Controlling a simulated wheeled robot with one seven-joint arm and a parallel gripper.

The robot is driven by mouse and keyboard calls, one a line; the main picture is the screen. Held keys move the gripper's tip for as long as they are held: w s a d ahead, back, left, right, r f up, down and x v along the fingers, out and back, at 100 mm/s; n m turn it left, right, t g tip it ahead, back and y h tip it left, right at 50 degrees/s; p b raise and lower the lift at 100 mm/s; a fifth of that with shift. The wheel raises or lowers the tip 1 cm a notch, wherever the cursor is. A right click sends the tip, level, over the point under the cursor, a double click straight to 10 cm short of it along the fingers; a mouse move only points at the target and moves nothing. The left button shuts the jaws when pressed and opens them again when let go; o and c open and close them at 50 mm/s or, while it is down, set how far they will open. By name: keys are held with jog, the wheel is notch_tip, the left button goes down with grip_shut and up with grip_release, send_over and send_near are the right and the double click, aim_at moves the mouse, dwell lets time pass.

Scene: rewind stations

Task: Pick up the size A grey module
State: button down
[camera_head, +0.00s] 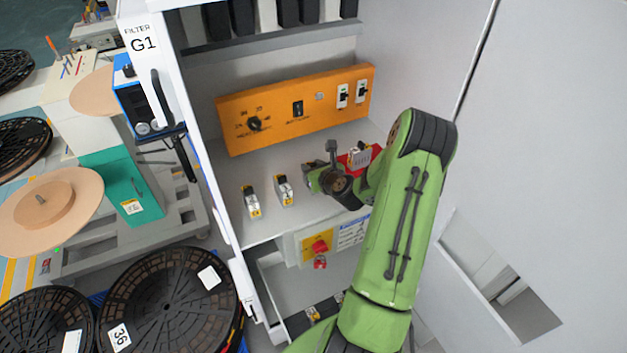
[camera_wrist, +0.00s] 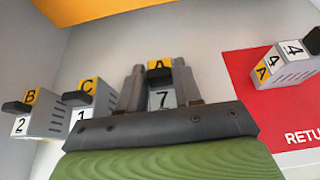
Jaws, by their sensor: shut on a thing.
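A grey module with a yellow A label and the number 7 (camera_wrist: 162,98) sits between the two fingers of my gripper (camera_wrist: 159,85) in the wrist view. The fingers are shut on its sides. In the head view my gripper (camera_head: 324,168) is over the shelf's right part and mostly hides this module. Another grey A module, marked 4 (camera_wrist: 283,68), rests on a red area marked RETU (camera_wrist: 275,103), to the right of my gripper. I cannot tell whether the held module touches the shelf.
Two grey modules stand left of my gripper on the shelf (camera_head: 238,224): B 2 (camera_wrist: 42,121) and C 1 (camera_wrist: 93,107). An orange switch panel (camera_head: 280,110) stands behind. The cabinet's left wall (camera_head: 195,130) bounds the space. Bare shelf lies between the left modules and the panel.

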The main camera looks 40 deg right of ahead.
jog(key=shift+s+a+f, duration=0.1)
jog(key=shift+s+f, duration=0.1)
jog(key=shift+f, duration=0.1)
